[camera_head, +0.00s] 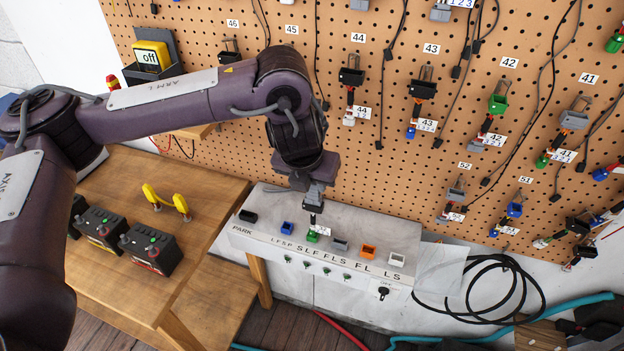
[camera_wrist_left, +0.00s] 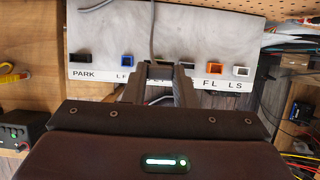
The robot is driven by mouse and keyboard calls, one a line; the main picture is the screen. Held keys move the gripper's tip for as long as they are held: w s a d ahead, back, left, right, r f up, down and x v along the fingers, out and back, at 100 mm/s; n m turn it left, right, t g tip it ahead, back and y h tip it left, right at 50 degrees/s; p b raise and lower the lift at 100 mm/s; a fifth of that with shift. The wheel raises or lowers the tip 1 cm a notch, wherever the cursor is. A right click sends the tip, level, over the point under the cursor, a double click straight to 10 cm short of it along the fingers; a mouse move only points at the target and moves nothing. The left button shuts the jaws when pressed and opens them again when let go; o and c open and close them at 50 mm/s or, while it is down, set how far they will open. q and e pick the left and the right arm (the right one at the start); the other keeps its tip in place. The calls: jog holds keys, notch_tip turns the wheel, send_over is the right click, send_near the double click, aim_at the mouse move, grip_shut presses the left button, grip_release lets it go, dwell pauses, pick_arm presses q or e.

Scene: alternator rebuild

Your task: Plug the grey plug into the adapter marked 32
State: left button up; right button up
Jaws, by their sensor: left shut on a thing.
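My left gripper (camera_head: 313,203) hangs above the middle of the grey socket box (camera_head: 400,232) and is shut on a small dark piece (camera_head: 313,209). A thin lead and a white tag (camera_head: 323,232) show just below it, over the green socket (camera_head: 312,237); the tag's number is too small to read. In the left wrist view, the fingers (camera_wrist_left: 160,72) close in front of the box's label row, and a grey cable (camera_wrist_left: 152,30) runs up behind them. I cannot make out a grey plug or a mark 32. My right gripper is not in view.
The box top also carries black, blue, grey, orange (camera_head: 368,252) and white sockets. The pegboard (camera_head: 390,25) behind holds several tagged adapters and hanging cables. A wooden table (camera_head: 205,200) with dark boxes (camera_head: 150,248) is at left. A black cable coil (camera_head: 490,290) lies at right.

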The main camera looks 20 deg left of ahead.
pick_arm(q)
jog(key=shift+f, duration=0.25)
dwell(0.3)
jog(key=o, duration=1)
jog(key=shift+o, duration=0.2)
jog(key=v, duration=0.7)
jog(key=shift+r, duration=0.4)
jog(key=shift+s, duration=0.15)
